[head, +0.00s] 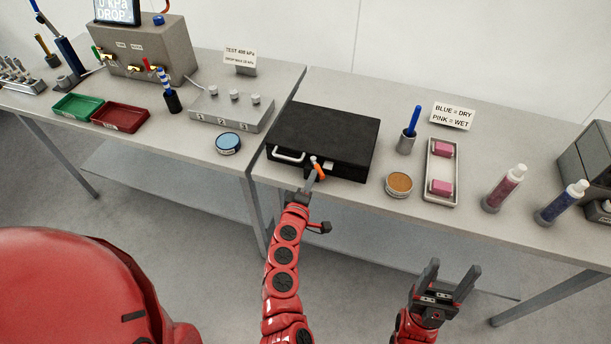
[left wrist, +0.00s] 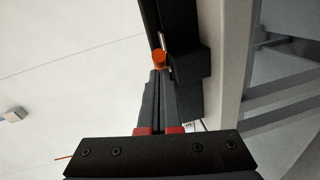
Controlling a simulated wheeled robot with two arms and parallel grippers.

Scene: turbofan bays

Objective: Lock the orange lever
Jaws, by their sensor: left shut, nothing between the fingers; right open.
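The orange lever (head: 320,171) is at the front face of a black case (head: 340,127) on the right table. In the left wrist view the lever (left wrist: 158,57) shows as an orange end just beyond my fingertips, beside a thin metal rod. My left gripper (head: 308,182) is shut and empty, with its tips right at the lever. I cannot tell whether they touch it. The gripper partly hides the lever's base. My right gripper (head: 449,275) is open and empty, in front of the table's edge.
The case has a white handle (head: 289,155) to the left of the lever. A blue tin (head: 228,143) stands left of it, and an orange-topped tin (head: 399,184) and a tray (head: 441,196) with pink blocks stand right. A gap separates the two tables.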

